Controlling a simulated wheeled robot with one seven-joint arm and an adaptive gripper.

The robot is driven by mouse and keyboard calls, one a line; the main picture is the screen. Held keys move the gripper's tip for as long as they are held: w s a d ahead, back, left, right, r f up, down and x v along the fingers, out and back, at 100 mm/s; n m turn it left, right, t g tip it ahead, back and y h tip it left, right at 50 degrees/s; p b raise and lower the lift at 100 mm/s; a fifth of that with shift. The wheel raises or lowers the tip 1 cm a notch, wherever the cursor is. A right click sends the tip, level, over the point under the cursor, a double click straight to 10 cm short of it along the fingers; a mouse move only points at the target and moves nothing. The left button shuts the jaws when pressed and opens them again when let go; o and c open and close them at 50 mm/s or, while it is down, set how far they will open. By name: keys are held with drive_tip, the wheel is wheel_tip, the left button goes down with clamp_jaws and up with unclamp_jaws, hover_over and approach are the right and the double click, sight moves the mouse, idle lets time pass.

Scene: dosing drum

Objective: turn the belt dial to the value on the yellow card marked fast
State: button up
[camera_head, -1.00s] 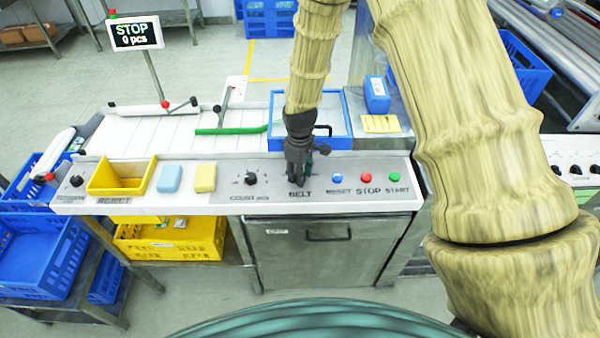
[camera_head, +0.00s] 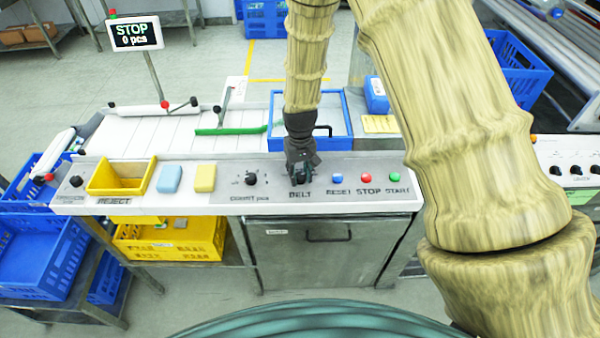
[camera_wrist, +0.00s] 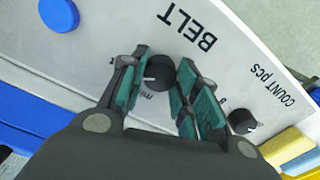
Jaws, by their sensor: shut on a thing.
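The belt dial (camera_wrist: 160,73) is a round black knob with a pale pointer mark, set in the pale panel (camera_wrist: 236,50) beside the word BELT. My gripper (camera_wrist: 163,80) has its teal fingers on either side of the dial and is shut on it. In the head view my gripper (camera_head: 301,168) reaches down to the panel at BELT, and its fingers hide most of the dial. The numbers round the dial are mostly covered. A yellow card (camera_head: 381,124) lies behind the panel at the right; its writing is too small to read.
The COUNT dial (camera_head: 250,179) is left of my gripper. The blue RESET (camera_head: 337,178), red STOP (camera_head: 365,177) and green START (camera_head: 394,176) buttons are to its right. A blue tray (camera_head: 347,112) stands close behind. A display (camera_head: 134,34) reads STOP, 0 pcs.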

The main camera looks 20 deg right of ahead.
sight(300, 175)
idle(0.4)
drive_tip(key=o, duration=1)
drive_tip(key=shift+o, duration=0.2)
drive_tip(key=shift+r, duration=0.1)
wheel_tip(300, 175, up, 12)
idle(0.4)
